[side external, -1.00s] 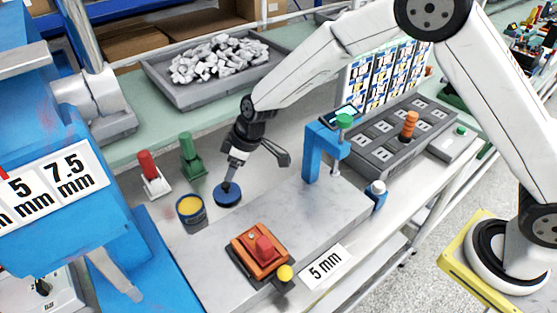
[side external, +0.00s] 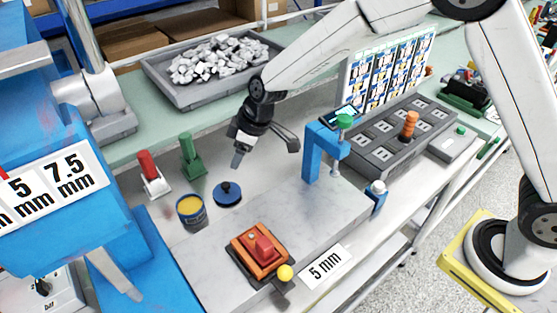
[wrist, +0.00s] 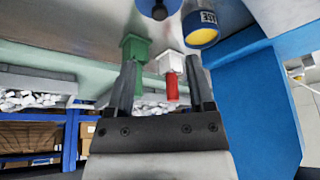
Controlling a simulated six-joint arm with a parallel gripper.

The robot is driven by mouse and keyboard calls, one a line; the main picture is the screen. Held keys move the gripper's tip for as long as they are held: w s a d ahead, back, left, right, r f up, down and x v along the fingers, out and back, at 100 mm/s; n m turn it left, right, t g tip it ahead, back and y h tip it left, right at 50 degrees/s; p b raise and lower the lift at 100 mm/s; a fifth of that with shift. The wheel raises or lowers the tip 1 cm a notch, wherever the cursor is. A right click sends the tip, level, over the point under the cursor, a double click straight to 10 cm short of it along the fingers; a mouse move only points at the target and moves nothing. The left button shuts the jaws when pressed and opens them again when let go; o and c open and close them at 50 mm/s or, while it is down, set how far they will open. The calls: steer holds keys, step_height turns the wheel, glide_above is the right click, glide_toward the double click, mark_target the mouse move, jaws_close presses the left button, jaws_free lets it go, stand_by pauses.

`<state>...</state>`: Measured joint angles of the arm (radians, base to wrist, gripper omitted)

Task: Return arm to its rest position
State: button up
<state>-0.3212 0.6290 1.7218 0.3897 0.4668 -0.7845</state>
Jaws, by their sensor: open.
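My gripper (side external: 238,160) hangs above the bench, open and empty, with its fingers pointing down. A round dark blue lid with a knob (side external: 228,194) lies flat on the grey work surface just below the fingers, apart from them. A blue tin with yellow contents (side external: 191,212) stands open to its left. In the wrist view the two fingers (wrist: 162,85) are spread apart with nothing between them. The lid's edge shows at the top of that view (wrist: 158,8), with the tin (wrist: 203,30) to its right.
A red-handled piece (side external: 150,175) and a green one (side external: 192,157) stand left of my gripper. A blue clamp frame (side external: 312,155) stands close on the right. An orange block with a red button (side external: 260,250) is in front. A grey tray of pale lumps (side external: 215,65) lies behind.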

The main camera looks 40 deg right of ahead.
steer(key=s+d+r+m+t+h, duration=0.1)
steer(key=d+r+t+h, duration=0.15)
steer(key=d+r, duration=0.75)
steer(key=d+r+m+t+h, duration=0.1)
steer(key=d+r+t, duration=0.45)
steer(key=r, duration=0.75)
steer(key=s+d+f+m+g, duration=0.1)
steer(key=s+f, duration=0.2)
steer(key=s+d+f+m+g, duration=0.1)
steer(key=s+f+g, duration=0.1)
steer(key=f, duration=0.2)
steer(key=s+d+f+m+g, duration=0.1)
steer(key=s+f, duration=0.2)
steer(key=shift+s+d+f+m+g, duration=0.3)
steer(key=shift+s+d+g, duration=0.05)
steer(key=shift+d+g, duration=0.05)
steer(key=s+f+m+g, duration=0.3)
steer(key=s+f, duration=0.7)
steer(key=s, duration=0.2)
steer(key=shift+d+f+g, duration=0.2)
steer(key=shift+f+g, duration=0.1)
steer(key=shift+g, duration=0.1)
